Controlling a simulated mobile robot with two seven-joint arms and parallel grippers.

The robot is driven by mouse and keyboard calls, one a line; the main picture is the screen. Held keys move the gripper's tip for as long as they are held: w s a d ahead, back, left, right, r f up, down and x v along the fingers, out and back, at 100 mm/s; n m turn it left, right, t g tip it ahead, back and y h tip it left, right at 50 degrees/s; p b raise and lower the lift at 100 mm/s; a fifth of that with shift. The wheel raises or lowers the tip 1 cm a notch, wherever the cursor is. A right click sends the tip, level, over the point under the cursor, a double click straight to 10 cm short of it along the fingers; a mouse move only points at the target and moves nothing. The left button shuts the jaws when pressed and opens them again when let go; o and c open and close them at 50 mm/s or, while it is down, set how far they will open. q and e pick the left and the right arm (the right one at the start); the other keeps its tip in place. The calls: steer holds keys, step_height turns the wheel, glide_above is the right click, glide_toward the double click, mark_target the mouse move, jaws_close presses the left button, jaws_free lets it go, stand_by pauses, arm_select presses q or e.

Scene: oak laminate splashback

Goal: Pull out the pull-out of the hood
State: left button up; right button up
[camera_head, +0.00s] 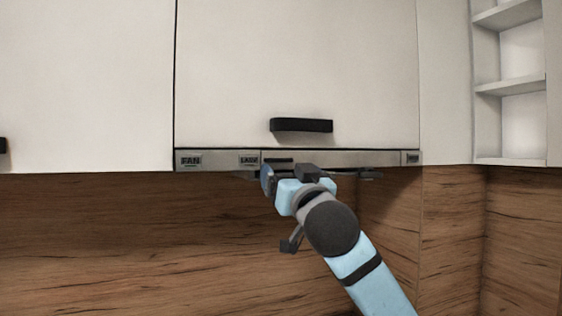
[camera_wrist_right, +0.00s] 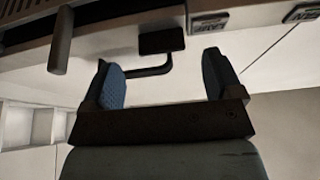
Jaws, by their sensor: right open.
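The hood's pull-out shows as a thin metallic front strip (camera_head: 340,158) under the white cupboard in the head view, with FAN and LAMP labels. It looks flush with the cupboard. My right gripper (camera_head: 283,174) is just below and in front of the strip, close to the LAMP label. In the right wrist view, which is upside down, the gripper (camera_wrist_right: 162,78) is open with its blue fingers apart and nothing held. My left gripper is out of view.
A black cupboard handle (camera_head: 301,125) sticks out just above the strip. A grey post (camera_wrist_right: 62,40) shows at the left in the wrist view. Open white shelves (camera_head: 510,88) stand at the right. The wooden splashback (camera_head: 130,240) lies below, with free room in front.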

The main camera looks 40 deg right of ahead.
mark_target(282, 166)
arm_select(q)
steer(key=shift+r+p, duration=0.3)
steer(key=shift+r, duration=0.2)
arm_select(e)
steer(key=shift+x, duration=2.15)
steer(key=shift+c, duration=0.4)
